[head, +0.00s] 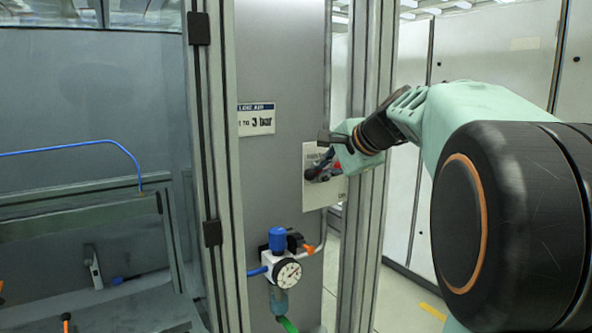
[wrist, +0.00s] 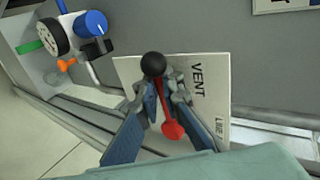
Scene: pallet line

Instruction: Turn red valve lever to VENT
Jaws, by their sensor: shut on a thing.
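The red valve lever (wrist: 167,108) has a black ball (wrist: 153,64) at one end and a round red end (wrist: 173,130). It sits in front of a white plate (wrist: 130,72) marked VENT (wrist: 197,80), with LINE lettering nearer the plate's lower right corner. The black end lies on the VENT side, left of that word. My gripper (wrist: 162,93) is shut on the lever, with one blue finger on either side near the black ball. In the head view, my gripper (head: 327,158) partly hides the lever and plate (head: 312,191).
A pressure regulator (head: 277,240) with a blue knob and a gauge (head: 287,272) is mounted below the plate. Metal frame posts (head: 371,130) stand close to the right of the panel.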

